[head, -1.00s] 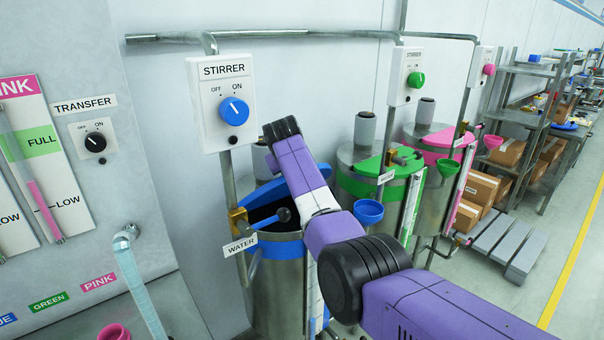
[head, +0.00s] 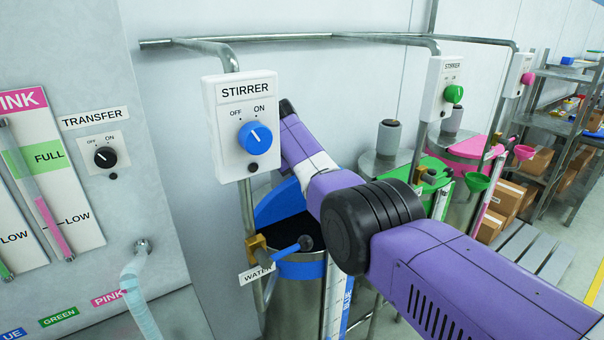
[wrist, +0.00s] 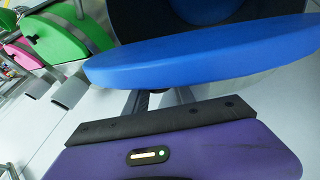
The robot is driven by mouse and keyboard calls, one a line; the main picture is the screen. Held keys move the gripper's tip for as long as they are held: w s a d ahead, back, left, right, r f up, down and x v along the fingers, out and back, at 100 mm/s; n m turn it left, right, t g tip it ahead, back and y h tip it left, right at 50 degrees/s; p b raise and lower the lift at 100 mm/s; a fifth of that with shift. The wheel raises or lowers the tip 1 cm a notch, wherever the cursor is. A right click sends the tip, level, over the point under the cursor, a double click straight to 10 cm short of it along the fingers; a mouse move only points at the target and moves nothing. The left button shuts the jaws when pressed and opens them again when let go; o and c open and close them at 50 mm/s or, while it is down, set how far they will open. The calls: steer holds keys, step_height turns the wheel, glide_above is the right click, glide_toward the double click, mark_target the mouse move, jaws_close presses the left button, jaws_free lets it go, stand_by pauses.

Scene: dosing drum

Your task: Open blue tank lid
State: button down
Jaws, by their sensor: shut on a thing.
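The blue tank (head: 300,268) stands below the nearest stirrer box. Its blue lid (head: 280,203) is tilted up at the back, and the dark opening (head: 290,243) shows in front of it. In the wrist view the lid (wrist: 205,52) is a thick blue slab crossing the picture, with a dark area beyond it. My gripper (wrist: 163,98) has its fingers running up to the lid's underside edge and is shut on part of the lid. The fingertips and the gripped spot are hidden behind the slab. In the head view my gripper is hidden behind the stirrer box and my arm.
The stirrer box with a blue knob (head: 255,138) hangs close to my arm. A valve with a blue handle (head: 293,247) and a WATER tag (head: 256,274) sits at the tank's front. Green (head: 432,185) and pink (head: 470,150) tanks stand to the right.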

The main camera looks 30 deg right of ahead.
steer(key=c, duration=1.1)
jaws_free()
steer(key=shift+w, duration=0.1)
steer(key=shift+o, duration=0.2)
step_height(320, 180, up, 20)
steer(key=p, duration=0.3)
steer(key=shift+f, duration=0.1)
